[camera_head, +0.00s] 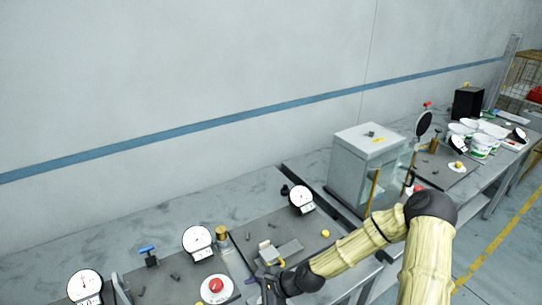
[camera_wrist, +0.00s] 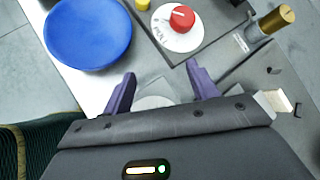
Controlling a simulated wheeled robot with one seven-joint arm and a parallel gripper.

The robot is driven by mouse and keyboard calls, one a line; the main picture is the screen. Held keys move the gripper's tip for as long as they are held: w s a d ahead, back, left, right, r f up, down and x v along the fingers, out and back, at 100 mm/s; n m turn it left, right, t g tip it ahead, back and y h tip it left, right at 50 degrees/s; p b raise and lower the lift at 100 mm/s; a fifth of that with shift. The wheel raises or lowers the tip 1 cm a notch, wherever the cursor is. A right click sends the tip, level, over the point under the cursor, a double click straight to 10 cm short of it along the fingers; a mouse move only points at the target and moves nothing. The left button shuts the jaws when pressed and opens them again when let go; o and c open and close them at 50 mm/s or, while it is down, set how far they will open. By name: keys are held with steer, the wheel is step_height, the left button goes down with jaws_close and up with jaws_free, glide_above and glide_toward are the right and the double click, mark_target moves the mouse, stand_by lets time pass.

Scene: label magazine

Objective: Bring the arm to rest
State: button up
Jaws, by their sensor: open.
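My arm (camera_head: 345,248) reaches in from the lower right of the head view, its pale yellow sleeve bent at a dark joint. My gripper (camera_head: 268,280) is low over the front of the bench, partly cut off by the frame's bottom edge. In the wrist view, the two purple fingers of my gripper (camera_wrist: 162,84) stand wide apart with nothing held between them. A pale round shape lies below the gap, partly hidden by the gripper body. A grey fixture with a cream block (camera_head: 268,251) sits close beside the gripper in the head view.
A blue disc (camera_wrist: 88,33), a red knob on a white dial (camera_wrist: 180,20) and a gold cylinder (camera_wrist: 275,19) lie near the gripper. White gauges (camera_head: 198,241) stand along the bench. A grey cabinet (camera_head: 366,165) stands behind my arm. Open space is above the bench.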

steer(key=d+n+h, duration=0.1)
steer(key=s+d+n+h, duration=0.1)
steer(key=d+n, duration=0.1)
steer(key=s+d+n+g+h, duration=0.1)
steer(key=d, duration=0.1)
steer(key=shift+s+d+r+n, duration=0.2)
steer(key=shift+r+n, duration=0.1)
steer(key=shift+n, duration=0.1)
steer(key=s+d+r+n+h, duration=0.3)
steer(key=d+r+n, duration=0.2)
steer(key=d+r, duration=0.2)
steer(key=s+d+r+n+t+h, duration=0.1)
steer(key=s+d+r+n+h, duration=0.2)
steer(key=d+r, duration=0.5)
step_height(320, 180, up, 3)
steer(key=shift+s+r+n, duration=0.1)
steer(key=shift+s+n, duration=0.55)
steer(key=shift+n, duration=0.55)
